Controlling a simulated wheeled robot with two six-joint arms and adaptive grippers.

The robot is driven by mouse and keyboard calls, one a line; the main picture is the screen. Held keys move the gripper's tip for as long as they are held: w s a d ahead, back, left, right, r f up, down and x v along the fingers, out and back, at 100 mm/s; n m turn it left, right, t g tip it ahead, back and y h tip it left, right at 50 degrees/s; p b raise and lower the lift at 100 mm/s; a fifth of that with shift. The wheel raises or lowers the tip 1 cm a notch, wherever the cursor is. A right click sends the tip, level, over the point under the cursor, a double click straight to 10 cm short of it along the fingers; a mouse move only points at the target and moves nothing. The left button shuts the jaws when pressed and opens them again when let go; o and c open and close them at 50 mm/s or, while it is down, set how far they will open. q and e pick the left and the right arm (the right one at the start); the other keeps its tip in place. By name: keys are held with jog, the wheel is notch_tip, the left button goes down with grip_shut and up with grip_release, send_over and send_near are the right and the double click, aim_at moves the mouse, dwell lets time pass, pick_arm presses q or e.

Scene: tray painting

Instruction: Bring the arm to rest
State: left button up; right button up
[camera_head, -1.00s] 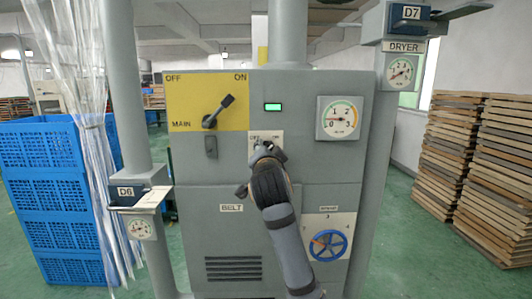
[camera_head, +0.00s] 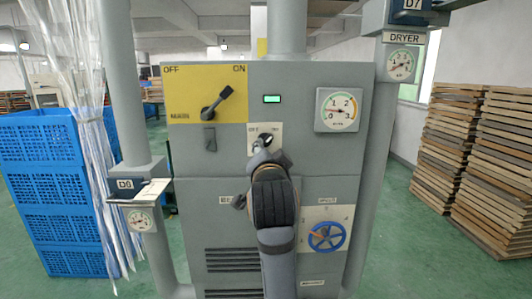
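My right arm comes up from the bottom edge in front of a grey control cabinet (camera_head: 190,225). Its gripper (camera_head: 268,160) is mostly hidden behind the dark, rounded wrist, so its fingers cannot be made out. A small switch (camera_head: 265,140) on a white OFF/ON plate shows just above the wrist. I cannot tell whether the gripper touches it. My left gripper is not in view.
The main lever (camera_head: 218,102) on the yellow panel points toward ON, and a green lamp (camera_head: 272,99) is lit. A gauge (camera_head: 339,110) and a blue handwheel (camera_head: 327,237) are right of the arm. Blue crates (camera_head: 45,190) stand left; stacked wooden trays (camera_head: 500,155) stand right.

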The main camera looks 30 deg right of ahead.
jog(key=s+a+f+n+g+y, duration=0.1)
jog(key=f+n+y, duration=0.15)
jog(key=f, duration=0.55)
jog(key=a+f+n+g+y, duration=0.1)
jog(key=f+n+g, duration=0.15)
jog(key=f, duration=0.65)
jog(key=s+a+f+n+g+y, duration=0.1)
jog(key=a+f+n+y, duration=0.15)
jog(key=f, duration=0.55)
jog(key=s+a+f+n+g+y, duration=0.1)
jog(key=s+a+f+n+g, duration=0.2)
jog(key=s+f, duration=0.75)
jog(key=s+a+f+n+g+y, duration=0.15)
jog(key=s+f+n+g, duration=0.35)
jog(key=s+f, duration=0.5)
jog(key=s+f+x, duration=0.1)
jog(key=s+x, duration=0.2)
jog(key=x, duration=0.9)
jog(key=s+x, duration=0.3)
jog(key=x, duration=1)
jog(key=s+d+f+g+p, duration=0.1)
jog(key=s+f, duration=1.7)
jog(key=s, duration=0.2)
jog(key=shift+d+f, duration=0.15)
jog(key=shift+d, duration=0.2)
